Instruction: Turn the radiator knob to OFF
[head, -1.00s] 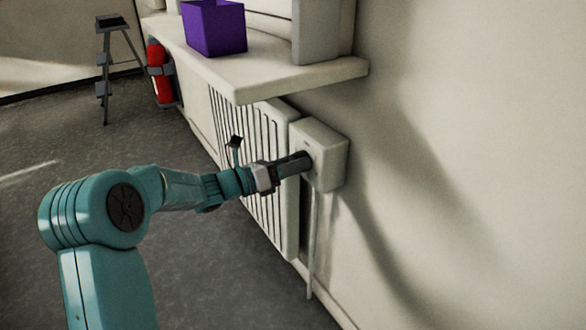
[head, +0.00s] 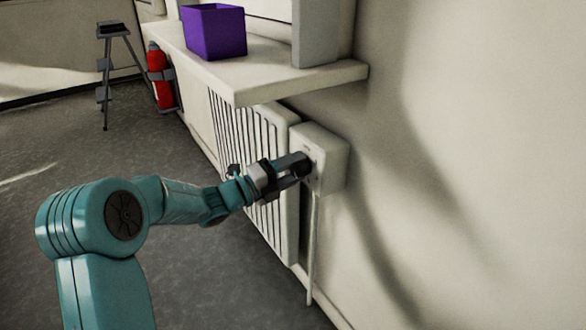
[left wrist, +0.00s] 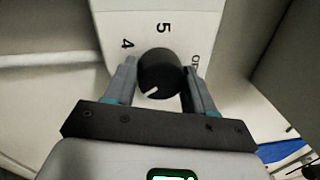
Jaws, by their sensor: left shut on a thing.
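The black round radiator knob (left wrist: 160,68) sits on a white valve box (head: 328,155) beside the radiator (head: 262,150). In the left wrist view the knob has a white pointer mark toward the picture's lower left. The figures "4" and "5" show on the box face (left wrist: 112,20), with a partly hidden label starting with "O" at the right. My left gripper (head: 298,166) is shut on the knob, one finger on each side in the left wrist view. In the head view the gripper mostly hides the knob. My right gripper is not in view.
A sill (head: 300,80) juts out above the radiator and carries a purple box (head: 214,32). A pipe (head: 313,245) runs down from the valve box. A red extinguisher (head: 160,80) and a step stool (head: 115,60) stand far left. The grey floor is open.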

